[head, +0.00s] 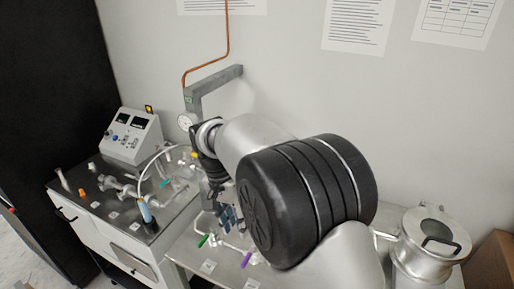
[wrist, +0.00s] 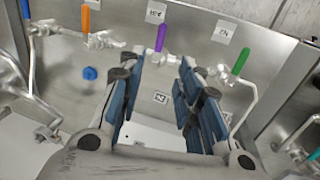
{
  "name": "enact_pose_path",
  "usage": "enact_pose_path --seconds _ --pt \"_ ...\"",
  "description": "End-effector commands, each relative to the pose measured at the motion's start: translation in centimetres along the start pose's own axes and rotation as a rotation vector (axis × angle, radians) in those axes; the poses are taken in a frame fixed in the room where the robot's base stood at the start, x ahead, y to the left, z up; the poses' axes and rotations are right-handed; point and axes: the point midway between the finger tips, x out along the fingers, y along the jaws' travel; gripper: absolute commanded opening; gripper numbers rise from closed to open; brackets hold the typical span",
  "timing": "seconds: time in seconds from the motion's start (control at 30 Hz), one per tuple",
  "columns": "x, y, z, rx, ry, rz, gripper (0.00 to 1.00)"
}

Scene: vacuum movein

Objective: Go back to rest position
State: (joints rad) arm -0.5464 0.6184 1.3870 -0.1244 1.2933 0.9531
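My gripper (wrist: 163,80) shows in the wrist view with its two blue-padded fingers apart and nothing between them. A purple-handled valve (wrist: 161,36) lies beyond the gap between the fingertips. A green-handled valve (wrist: 240,60) is to the right, and an orange-handled valve (wrist: 86,20) is at upper left. In the head view my gripper (head: 228,218) points down over the steel bench, close to the green handle (head: 203,240) and the purple handle (head: 246,259). My arm hides part of the bench. I see no contact with a valve.
A control box (head: 131,137) with displays stands at the back left. A gauge (head: 186,121) and a grey bracket (head: 214,88) with a copper pipe are behind my arm. A blue knob (wrist: 89,73) is left of the fingers.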

Motion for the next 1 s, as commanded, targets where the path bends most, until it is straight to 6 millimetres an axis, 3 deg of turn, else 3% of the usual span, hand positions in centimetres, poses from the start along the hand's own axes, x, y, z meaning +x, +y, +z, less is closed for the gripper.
enact_pose_path --seconds 0.17,0.37,0.53,0.8,1.0 --pt "-2.3 3.1 -0.4 -0.018 0.014 -0.040 0.32" --pt "-6.5 11.7 0.4 -0.084 0.068 -0.135 0.32" --pt "-8.3 19.0 2.9 -0.147 0.143 -0.204 0.32" --pt "-7.4 28.1 8.9 -0.239 0.300 -0.265 0.32" --pt "-5.0 31.4 12.6 -0.291 0.400 -0.269 0.32"
